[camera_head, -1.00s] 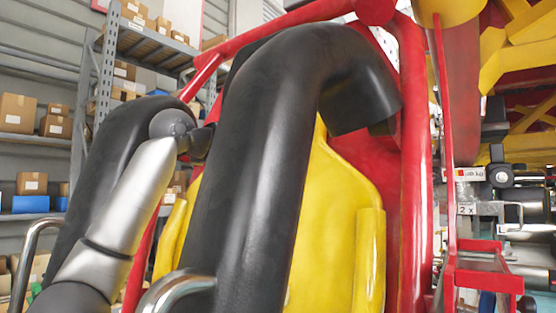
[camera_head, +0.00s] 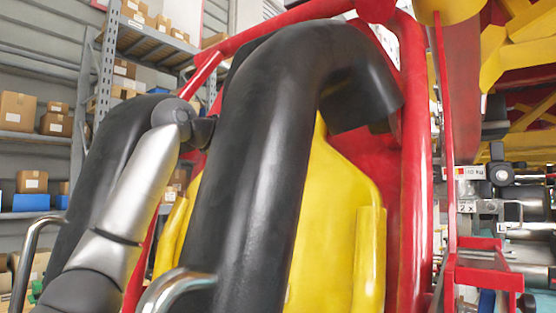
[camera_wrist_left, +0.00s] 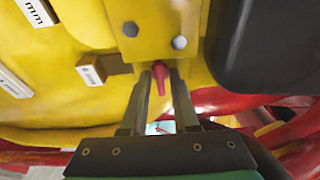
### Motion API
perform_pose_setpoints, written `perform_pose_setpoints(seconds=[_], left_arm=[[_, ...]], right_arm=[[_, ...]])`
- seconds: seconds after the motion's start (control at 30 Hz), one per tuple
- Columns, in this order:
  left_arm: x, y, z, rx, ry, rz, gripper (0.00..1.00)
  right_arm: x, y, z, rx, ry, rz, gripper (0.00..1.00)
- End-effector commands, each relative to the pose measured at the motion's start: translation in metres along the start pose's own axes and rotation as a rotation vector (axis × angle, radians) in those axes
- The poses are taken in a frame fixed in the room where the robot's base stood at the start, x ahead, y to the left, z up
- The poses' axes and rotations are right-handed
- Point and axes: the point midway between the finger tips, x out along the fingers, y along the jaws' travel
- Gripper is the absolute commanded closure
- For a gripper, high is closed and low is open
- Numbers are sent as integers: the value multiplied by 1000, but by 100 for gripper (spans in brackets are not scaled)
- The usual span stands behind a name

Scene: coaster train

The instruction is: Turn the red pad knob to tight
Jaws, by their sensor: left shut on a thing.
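The red pad knob (camera_wrist_left: 160,77) shows in the left wrist view below a yellow plate with two bolts. My left gripper (camera_wrist_left: 157,75) has its fingertips on either side of the knob and is shut on it. In the head view my left arm comes in from the left and goes behind the black padded restraint (camera_head: 262,170), which hides the left gripper and the knob there. The knob's setting cannot be read. My right gripper is not in view.
A yellow seat (camera_head: 335,220) with a red frame (camera_head: 412,170) stands behind the restraint. Curved metal handles (camera_head: 180,288) stand in front at the lower left. Small labels (camera_wrist_left: 91,74) sit on the yellow surface. Shelves with boxes (camera_head: 18,112) stand at the far left.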

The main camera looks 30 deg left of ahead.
Motion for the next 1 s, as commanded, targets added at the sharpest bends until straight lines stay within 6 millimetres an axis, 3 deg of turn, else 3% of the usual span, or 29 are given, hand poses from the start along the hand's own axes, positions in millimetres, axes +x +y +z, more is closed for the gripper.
perform_pose_setpoints(seconds=[0.03, 0.07, 0.17, 0.43, 0.57, 1.0], left_arm=[[0, 0, 0, 2, -1, 1, 100], [0, 0, 0, 2, -1, 1, 70], [0, 0, 0, 2, -1, 1, 59], [-1, 0, 0, 0, 0, 0, 59], [-11, 0, 0, 0, 0, -3, 59], [-109, 0, 0, 1, -2, -5, 59]], right_arm=[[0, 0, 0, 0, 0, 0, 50], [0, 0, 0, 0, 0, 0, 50], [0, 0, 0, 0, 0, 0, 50], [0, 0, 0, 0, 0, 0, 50], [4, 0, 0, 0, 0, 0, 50], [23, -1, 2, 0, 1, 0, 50]])
